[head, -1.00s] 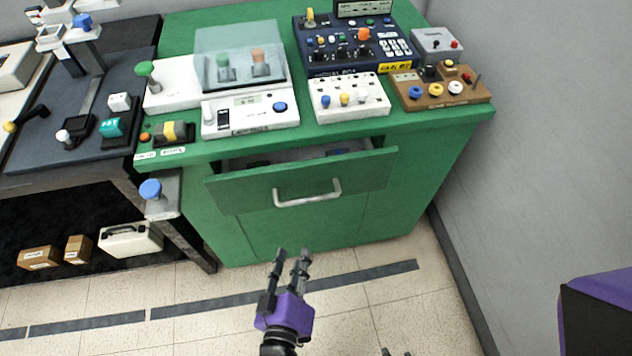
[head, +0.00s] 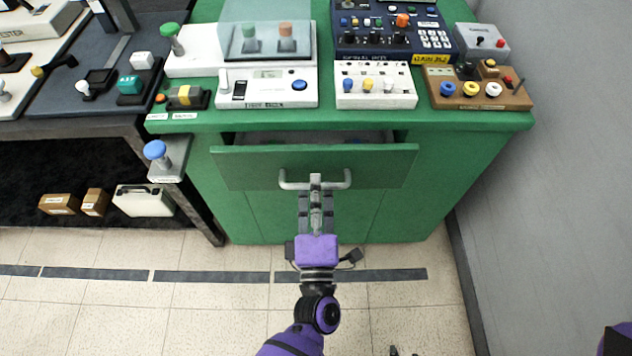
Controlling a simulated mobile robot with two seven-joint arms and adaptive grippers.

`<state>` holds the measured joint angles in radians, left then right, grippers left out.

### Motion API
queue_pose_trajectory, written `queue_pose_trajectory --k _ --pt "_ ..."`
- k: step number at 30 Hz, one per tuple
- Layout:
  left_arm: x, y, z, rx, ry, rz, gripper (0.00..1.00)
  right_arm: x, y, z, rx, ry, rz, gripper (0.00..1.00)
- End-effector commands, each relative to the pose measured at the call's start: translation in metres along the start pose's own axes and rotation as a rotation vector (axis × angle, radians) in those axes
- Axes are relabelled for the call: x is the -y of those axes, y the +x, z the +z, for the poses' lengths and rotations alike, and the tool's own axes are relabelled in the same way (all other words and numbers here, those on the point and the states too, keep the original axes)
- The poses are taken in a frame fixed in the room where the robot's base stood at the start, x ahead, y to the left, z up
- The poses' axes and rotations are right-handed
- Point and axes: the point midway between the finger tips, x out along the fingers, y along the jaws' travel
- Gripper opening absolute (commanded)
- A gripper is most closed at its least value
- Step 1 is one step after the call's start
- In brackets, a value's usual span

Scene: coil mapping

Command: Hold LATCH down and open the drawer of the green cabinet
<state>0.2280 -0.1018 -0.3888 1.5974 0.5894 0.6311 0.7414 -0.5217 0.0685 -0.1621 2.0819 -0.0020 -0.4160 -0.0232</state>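The green cabinet (head: 420,190) stands in the middle. Its drawer (head: 235,168) is partly open, with a narrow strip of the inside showing. My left gripper (head: 315,190) is at the grey drawer handle (head: 288,182). One finger overlaps the middle of the bar; whether the fingers are closed on it is unclear. A blue knob (head: 155,150) stands on a grey bracket at the cabinet's left side; its label is too small to read, so I cannot tell if it is LATCH. Only dark tips of what seems my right gripper (head: 395,351) show at the bottom edge.
The cabinet top holds a white device (head: 268,100), a white box (head: 375,97), a brown box (head: 478,102) and a dark blue panel (head: 385,50). A dark bench (head: 80,128) adjoins at left. A grey wall (head: 570,150) bounds the right. The floor in front is clear.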

Motion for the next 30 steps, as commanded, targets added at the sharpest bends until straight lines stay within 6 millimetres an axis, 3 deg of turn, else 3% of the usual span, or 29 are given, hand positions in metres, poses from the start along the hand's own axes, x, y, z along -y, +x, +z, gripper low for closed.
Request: queue_pose_trajectory --k 4,12,20,30 --pt "-0.0001 0.0119 0.0000 0.000 0.001 0.000 0.29 -0.0007 -0.0003 0.0010 0.002 -0.001 0.001 0.29" --pt "0.0004 0.0139 0.0000 0.000 0.002 -0.001 0.29 -0.0012 -0.0005 -0.0006 -0.001 -0.002 0.001 0.29" --pt "0.0004 0.0137 -0.0001 0.000 0.002 -0.001 0.00 -0.0012 -0.0008 -0.0051 -0.009 -0.003 0.001 0.29" --pt "0.0004 0.0134 -0.0002 0.001 0.002 -0.001 0.00 -0.0012 -0.0009 -0.0058 -0.011 -0.003 0.001 0.29"
